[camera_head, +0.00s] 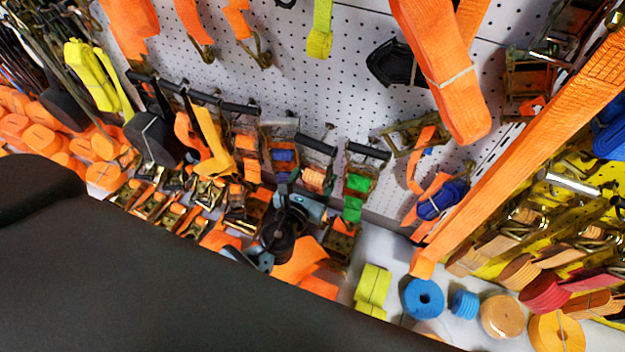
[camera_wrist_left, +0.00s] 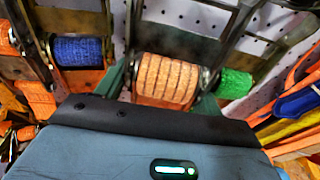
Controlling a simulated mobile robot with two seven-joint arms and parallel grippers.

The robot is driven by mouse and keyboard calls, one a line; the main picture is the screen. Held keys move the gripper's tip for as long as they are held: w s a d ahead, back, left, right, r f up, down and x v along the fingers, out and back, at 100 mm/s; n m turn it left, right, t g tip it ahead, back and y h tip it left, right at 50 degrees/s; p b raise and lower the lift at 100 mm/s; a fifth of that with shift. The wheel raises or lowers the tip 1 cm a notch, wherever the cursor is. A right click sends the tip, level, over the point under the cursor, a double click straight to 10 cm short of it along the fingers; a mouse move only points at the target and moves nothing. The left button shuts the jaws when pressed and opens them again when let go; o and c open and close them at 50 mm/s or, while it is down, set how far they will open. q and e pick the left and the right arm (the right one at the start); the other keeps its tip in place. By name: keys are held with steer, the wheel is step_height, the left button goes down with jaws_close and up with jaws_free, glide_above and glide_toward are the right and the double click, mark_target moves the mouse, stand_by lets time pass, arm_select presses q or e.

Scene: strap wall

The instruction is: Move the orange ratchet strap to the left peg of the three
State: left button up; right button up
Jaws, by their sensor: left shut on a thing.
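The orange ratchet strap (camera_head: 314,179) is a metal ratchet with a ribbed orange webbing roll. It hangs in the middle, between a ratchet with a blue roll (camera_head: 283,156) on its left and one with a green roll (camera_head: 356,193) on its right. The orange roll also shows in the left wrist view (camera_wrist_left: 166,80), between the dark green fingers of my left gripper (camera_wrist_left: 163,92), which is shut on it. The blue roll (camera_wrist_left: 80,51) and green roll (camera_wrist_left: 234,84) flank it closely there. Peg tips are hard to make out. My right gripper is not in view.
A white perforated wall (camera_head: 350,120) stands behind the ratchets. More ratchets crowd the left side. A long orange strap (camera_head: 530,165) slants across the right. Rolled webbing, including a blue roll (camera_head: 423,299), lies below on a white shelf. Room beside the ratchet is tight.

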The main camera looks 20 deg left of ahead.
mark_target(311, 185)
arm_select(q)
steer(key=shift+w+f+b, duration=0.3)
steer(key=shift+w+b, duration=0.15)
steer(key=shift+w, duration=0.6)
steer(key=shift+w+f+b, duration=0.25)
steer(key=shift+w+b, duration=0.2)
steer(key=shift+w, duration=0.55)
steer(key=shift+d, duration=0.1)
steer(key=o, duration=1.5)
steer(key=shift+c, duration=0.2)
steer(key=o, duration=0.4)
steer(key=shift+f, duration=0.15)
steer(key=shift+c, duration=0.2)
steer(key=s, duration=0.4)
steer(key=s+r, duration=0.1)
steer(key=s, duration=0.1)
steer(key=shift+s+p, duration=0.2)
steer(key=shift+p, duration=0.2)
steer(key=shift+s+r, duration=0.1)
steer(key=shift+s, duration=0.6)
